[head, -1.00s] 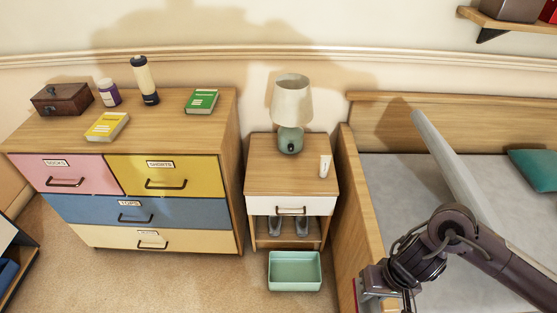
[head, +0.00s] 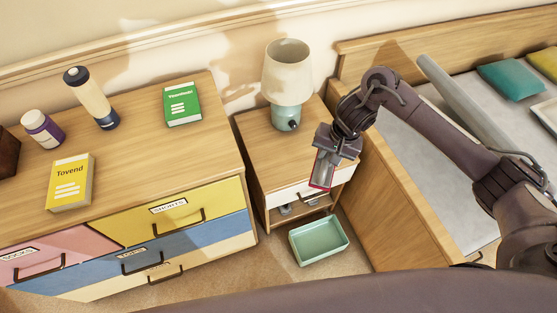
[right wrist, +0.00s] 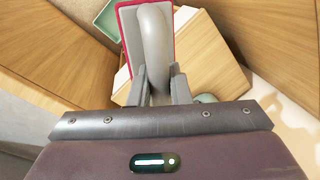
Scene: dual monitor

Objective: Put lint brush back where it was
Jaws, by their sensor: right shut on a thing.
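The lint brush (head: 322,170), grey with a red edge, is in my right gripper (head: 334,148). In the right wrist view the brush (right wrist: 155,35) shows a grey handle on a red-edged pad, and the fingers of the right gripper (right wrist: 159,88) close on the handle from both sides. In the head view the brush hangs in front of the right part of the wooden nightstand (head: 255,145), overlapping its white drawer (head: 290,194). I cannot tell its exact height or whether it touches anything. My left gripper is not in view.
A lamp (head: 287,85) stands on the nightstand. A green bin (head: 320,241) is on the floor in front. Grey items sit on the lower shelf. The dresser (head: 150,140) holds a green book (head: 183,104), yellow book (head: 71,182) and bottles. The bed (head: 400,210) is at right.

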